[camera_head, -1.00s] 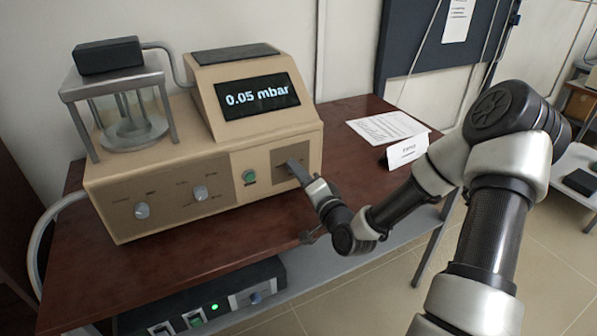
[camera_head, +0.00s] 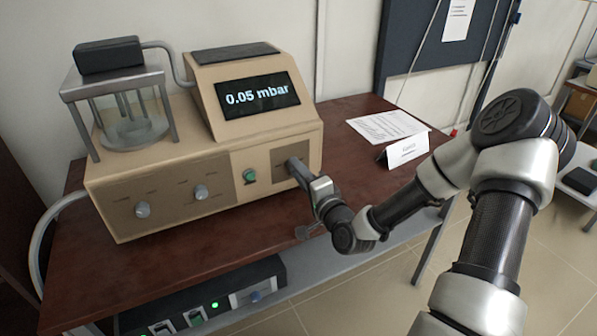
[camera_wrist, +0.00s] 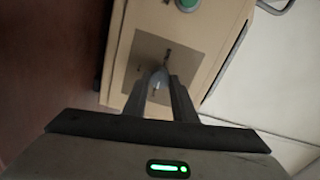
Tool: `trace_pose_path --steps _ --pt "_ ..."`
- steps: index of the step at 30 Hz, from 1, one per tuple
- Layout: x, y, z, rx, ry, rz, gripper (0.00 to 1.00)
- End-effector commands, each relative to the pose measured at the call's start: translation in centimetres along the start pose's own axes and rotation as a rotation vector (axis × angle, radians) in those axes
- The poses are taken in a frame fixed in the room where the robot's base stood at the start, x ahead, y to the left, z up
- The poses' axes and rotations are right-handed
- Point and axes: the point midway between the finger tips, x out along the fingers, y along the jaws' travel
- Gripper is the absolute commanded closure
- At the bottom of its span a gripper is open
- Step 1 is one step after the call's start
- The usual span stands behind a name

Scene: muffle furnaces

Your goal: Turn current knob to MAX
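The beige vacuum device (camera_head: 225,160) stands on the table. A knob (camera_wrist: 160,77) on its right-hand front panel (camera_wrist: 150,50) sits between my fingertips in the wrist view. In the head view my gripper (camera_head: 297,168) covers this knob. My gripper (camera_wrist: 160,84) looks shut on it, with a finger against each side. The panel's labels are too small to read, so I cannot tell which knob is marked current or where MAX lies. Two other pale knobs, one at left (camera_head: 142,210) and one in the middle (camera_head: 200,192), are on the same front.
A green button (camera_head: 249,176) is just left of my gripper. The display (camera_head: 258,97) reads 0.05 mbar. A glass chamber (camera_head: 132,125) tops the device's left side. Papers (camera_head: 388,128) and a folded card (camera_head: 408,150) lie on the table (camera_head: 352,185) at right. A dark unit (camera_head: 205,300) sits below.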

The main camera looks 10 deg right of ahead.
Motion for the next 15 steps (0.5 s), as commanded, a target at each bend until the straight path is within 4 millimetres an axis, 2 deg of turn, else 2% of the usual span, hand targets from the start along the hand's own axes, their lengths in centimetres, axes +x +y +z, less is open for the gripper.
trace_pose_path --steps 1,3,11,15 --pt "-0.02 0.03 0.02 0.002 0.0 0.001 0.69" --pt "-0.02 0.03 0.02 0.001 0.0 0.001 0.57" --pt "-0.02 0.02 0.01 0.0 0.0 0.0 0.57" --pt "-0.67 0.06 -0.02 0.0 0.0 0.002 0.57"
